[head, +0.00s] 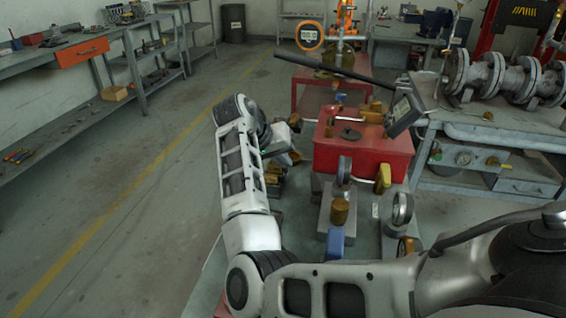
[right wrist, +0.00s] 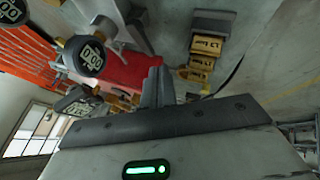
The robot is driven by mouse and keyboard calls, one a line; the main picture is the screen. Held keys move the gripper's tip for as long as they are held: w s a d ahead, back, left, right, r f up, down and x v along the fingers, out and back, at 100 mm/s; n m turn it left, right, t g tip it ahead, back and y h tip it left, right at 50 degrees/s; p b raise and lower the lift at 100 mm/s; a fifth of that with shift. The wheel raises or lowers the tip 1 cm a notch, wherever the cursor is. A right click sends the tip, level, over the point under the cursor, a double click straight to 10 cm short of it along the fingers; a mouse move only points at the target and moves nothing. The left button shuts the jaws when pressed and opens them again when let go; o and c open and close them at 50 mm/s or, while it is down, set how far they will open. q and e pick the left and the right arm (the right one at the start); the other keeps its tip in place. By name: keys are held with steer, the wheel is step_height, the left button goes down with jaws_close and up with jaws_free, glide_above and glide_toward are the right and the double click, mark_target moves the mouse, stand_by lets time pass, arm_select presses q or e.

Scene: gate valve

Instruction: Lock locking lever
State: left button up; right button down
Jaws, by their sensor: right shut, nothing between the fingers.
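A red box-shaped unit (head: 362,151) stands right of the middle in the head view, with yellow-brown fittings on it. A yellow lever-like part (head: 383,179) sticks out at its right front; I cannot tell whether this is the locking lever. My right gripper (head: 294,124) is just left of the red unit, mostly hidden behind my own wrist. In the right wrist view its fingers (right wrist: 158,88) are together and empty. The red unit (right wrist: 130,72) shows behind them, and yellow blocks (right wrist: 204,48) lie to their right. My left gripper is not in view.
A long dark bar (head: 325,68) and a grey display box (head: 404,108) rise above the red unit. Round gauges (head: 402,208) and a blue block (head: 335,243) stand in front. A bench with flanged pipe (head: 490,75) is at right. Floor at left is clear.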

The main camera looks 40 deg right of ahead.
mark_target(315, 183)
steer(key=x, duration=0.5)
steer(key=s+x, duration=0.1)
steer(key=x, duration=0.2)
steer(key=shift+d, duration=0.1)
steer(key=shift+w+d+f, duration=0.1)
steer(key=shift+d+f, duration=0.3)
steer(key=shift+f, duration=0.15)
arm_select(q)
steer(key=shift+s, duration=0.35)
